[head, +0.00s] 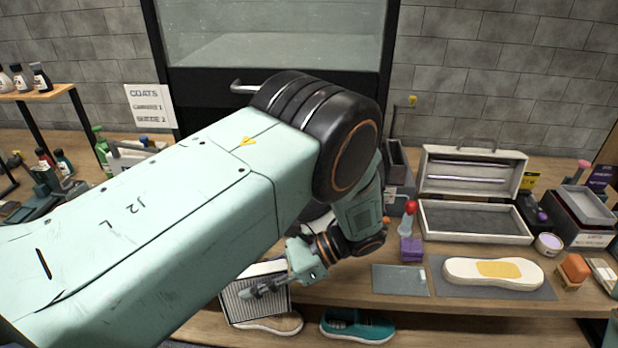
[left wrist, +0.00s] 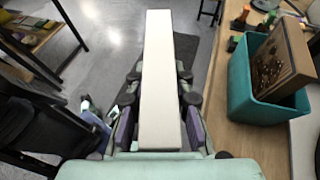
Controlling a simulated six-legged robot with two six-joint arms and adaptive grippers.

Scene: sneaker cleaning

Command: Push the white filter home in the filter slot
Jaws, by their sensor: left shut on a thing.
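The white filter (head: 262,300) is a thin pleated panel with a white frame, low in the middle of the head view. My left gripper (head: 268,286) is shut on it. In the left wrist view the filter (left wrist: 165,75) appears edge-on as a long white bar between the fingers of my left gripper (left wrist: 160,90). The filter slot cannot be made out in either view; my left arm covers much of the middle of the head view. My right gripper is not in view.
A black-framed glass cabinet (head: 275,35) stands behind the arm. A teal bin (left wrist: 257,88) with a dirty brown panel (left wrist: 278,62) is at right in the wrist view. Shoes (head: 358,326) sit on a lower shelf. An open case (head: 475,222) and a sole stand on the bench.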

